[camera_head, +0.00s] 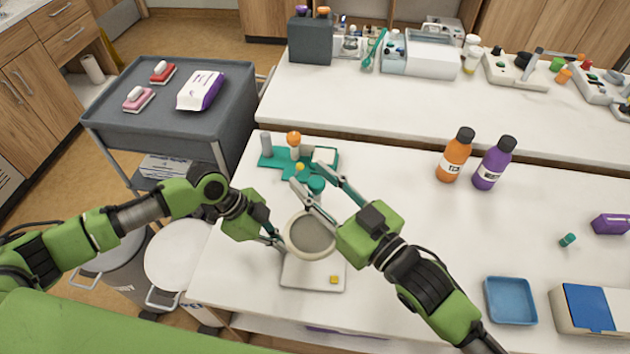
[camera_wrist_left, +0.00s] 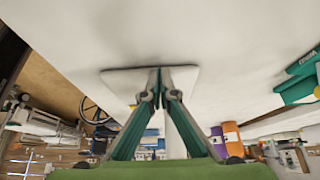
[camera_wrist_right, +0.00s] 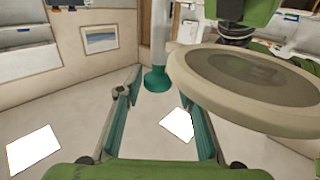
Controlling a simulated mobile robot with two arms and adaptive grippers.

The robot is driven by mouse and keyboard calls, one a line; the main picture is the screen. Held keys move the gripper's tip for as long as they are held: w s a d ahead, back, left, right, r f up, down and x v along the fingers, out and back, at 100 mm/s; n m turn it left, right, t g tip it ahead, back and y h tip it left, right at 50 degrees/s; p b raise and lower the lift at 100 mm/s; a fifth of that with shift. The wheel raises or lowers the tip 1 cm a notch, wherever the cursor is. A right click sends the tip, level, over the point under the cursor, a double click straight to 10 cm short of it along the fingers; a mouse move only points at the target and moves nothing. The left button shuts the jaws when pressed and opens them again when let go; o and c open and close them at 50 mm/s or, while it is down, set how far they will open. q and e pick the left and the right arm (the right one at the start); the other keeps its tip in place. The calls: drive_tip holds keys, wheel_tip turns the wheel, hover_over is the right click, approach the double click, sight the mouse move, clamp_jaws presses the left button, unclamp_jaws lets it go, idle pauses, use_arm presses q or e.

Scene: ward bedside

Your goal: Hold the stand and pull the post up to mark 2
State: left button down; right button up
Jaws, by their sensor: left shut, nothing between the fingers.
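The stand has a flat whitish base plate (camera_head: 300,279) with a small yellow patch, on the near left of the white table. A round beige-rimmed disc (camera_head: 312,234) is above the plate, hiding what lies below it. A white post (camera_wrist_right: 160,35) with a teal cap (camera_wrist_right: 157,80) shows in the right wrist view; the cap also shows in the head view (camera_head: 316,186). No marks are readable. My right gripper (camera_head: 307,173) is open, its fingers spread either side of the cap. My left gripper (camera_head: 283,247) is shut and empty by the plate's left edge; contact is unclear.
A teal tray (camera_head: 270,161) with small items stands just behind the cap. Orange (camera_head: 453,158) and purple (camera_head: 493,166) bottles, a blue tray (camera_head: 510,300) and a blue-topped box (camera_head: 588,308) are to the right. The table's middle right is mostly clear.

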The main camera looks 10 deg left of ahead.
idle(0.3)
drive_tip(key=v, duration=1.2)
